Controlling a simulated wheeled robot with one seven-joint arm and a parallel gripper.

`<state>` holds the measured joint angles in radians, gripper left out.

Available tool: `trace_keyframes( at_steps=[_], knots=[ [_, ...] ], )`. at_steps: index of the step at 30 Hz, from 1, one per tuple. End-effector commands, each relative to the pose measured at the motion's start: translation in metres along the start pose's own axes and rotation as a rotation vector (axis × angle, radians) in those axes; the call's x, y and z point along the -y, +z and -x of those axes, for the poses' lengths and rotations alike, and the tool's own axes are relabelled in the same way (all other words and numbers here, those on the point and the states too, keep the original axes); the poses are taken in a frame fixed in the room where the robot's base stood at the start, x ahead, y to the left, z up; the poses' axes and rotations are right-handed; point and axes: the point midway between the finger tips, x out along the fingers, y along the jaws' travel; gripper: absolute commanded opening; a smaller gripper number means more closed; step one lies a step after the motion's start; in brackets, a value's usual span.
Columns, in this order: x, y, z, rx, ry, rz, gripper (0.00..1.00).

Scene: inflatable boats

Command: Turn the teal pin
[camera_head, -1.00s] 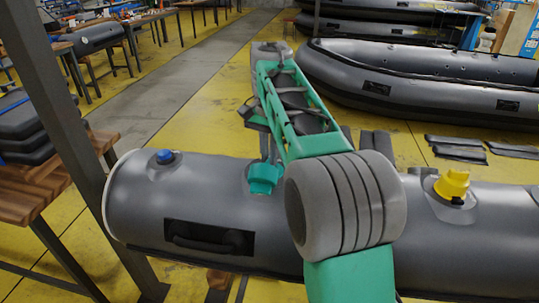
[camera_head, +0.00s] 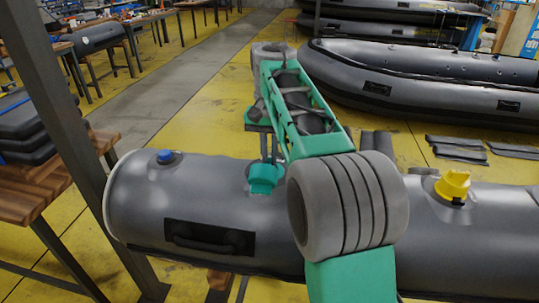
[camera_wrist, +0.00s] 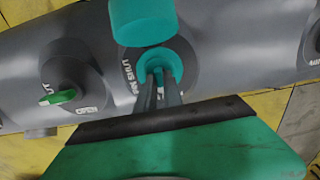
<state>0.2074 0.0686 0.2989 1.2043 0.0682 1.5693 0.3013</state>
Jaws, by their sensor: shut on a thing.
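The teal pin (camera_wrist: 159,70) sits inside a round teal valve opening on the grey tube (camera_wrist: 215,40), mostly hidden by my fingers. My gripper (camera_wrist: 158,80) reaches down into that opening and is shut on the pin. A teal cap (camera_wrist: 143,20) lies beside the opening, tipped off it. In the head view the teal cap (camera_head: 265,178) shows on top of the tube, and my gripper (camera_head: 266,155) comes down just behind it. The pin itself is hidden there.
A green pin (camera_wrist: 63,97) sits in another valve to the left in the wrist view. In the head view a blue cap (camera_head: 165,156) and a yellow cap (camera_head: 453,185) flank the teal one on the tube. A dark post (camera_head: 75,150) stands at left.

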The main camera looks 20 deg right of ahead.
Motion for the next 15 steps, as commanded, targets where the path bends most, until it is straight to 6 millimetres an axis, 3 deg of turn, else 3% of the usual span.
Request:
trace_keyframes(
  at_steps=[9, 15],
  knots=[
    [0.0000, 0.0002, -0.0004, 0.001, 0.000, 0.000, 0.33],
    [0.0000, 0.0001, 0.0002, 0.001, 0.000, 0.000, 0.33]
  ],
)
